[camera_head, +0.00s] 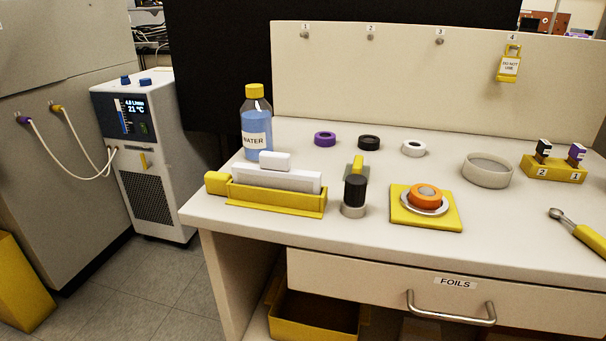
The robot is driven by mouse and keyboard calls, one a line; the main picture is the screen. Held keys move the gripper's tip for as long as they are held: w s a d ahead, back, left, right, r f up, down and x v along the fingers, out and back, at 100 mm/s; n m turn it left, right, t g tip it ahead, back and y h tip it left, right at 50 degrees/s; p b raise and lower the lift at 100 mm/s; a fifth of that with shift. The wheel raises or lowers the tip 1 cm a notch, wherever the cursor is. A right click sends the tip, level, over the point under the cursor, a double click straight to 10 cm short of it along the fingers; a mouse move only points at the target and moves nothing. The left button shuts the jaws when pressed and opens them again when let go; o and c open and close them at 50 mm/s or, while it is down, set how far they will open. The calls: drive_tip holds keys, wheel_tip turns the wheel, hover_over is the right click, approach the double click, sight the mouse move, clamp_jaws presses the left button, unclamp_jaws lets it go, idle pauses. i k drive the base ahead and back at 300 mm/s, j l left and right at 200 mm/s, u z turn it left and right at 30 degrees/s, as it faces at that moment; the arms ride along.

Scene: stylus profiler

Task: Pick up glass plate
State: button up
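Nothing in view is clearly recognizable as a glass plate. A pale, whitish slab (290,181) with a smaller white block (275,161) on top stands in a yellow holder (275,201) at the bench's left front; I cannot tell whether it is glass. My gripper is not in view.
A water bottle (257,133) stands behind the holder. An orange-and-silver ring stack on a yellow square (428,222), a round dish (487,171), and purple, black and white rings are on the bench (400,262). A closed drawer (380,277) is below. Floor (170,290) shows at left.

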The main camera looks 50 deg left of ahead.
sight(357, 168)
drive_tip(key=u, duration=1.75)
